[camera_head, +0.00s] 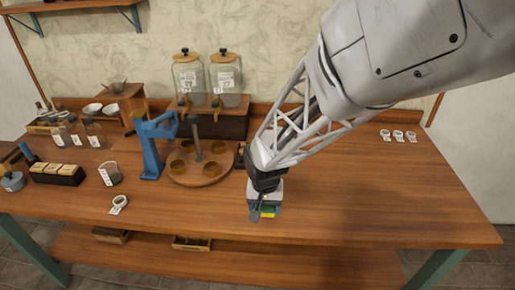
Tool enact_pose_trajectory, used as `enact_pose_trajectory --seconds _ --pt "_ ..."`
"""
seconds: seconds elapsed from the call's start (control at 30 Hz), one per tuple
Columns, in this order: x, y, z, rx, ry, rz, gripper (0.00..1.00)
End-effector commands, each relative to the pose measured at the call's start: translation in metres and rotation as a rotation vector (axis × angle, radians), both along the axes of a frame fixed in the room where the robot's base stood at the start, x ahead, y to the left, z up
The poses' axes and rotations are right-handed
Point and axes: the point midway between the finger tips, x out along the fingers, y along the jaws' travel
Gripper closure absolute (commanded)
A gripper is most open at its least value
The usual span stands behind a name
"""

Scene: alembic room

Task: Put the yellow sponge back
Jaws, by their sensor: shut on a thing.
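My gripper (262,207) points down over the front part of the wooden table, right of the round wooden tray. It is shut on the yellow sponge (268,211), which shows as a small yellow patch with a dark greenish edge between and behind the fingers. Most of the sponge is hidden by the gripper. I cannot tell whether the sponge touches the tabletop.
The round tray (181,181) with several amber cups and a blue press (150,155) stand to the left. Two glass dispensers (226,81) stand at the back. White rings (398,135) lie at the back right. The table's right side (400,195) is clear.

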Motion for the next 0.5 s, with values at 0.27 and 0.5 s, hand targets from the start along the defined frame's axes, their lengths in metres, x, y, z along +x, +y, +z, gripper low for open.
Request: enact_pose_trajectory --seconds 0.27,0.5 --pt "0.01 0.004 -0.002 -0.001 0.001 0.001 0.61" --pt "0.038 0.016 -0.004 -0.001 0.001 0.001 0.61"
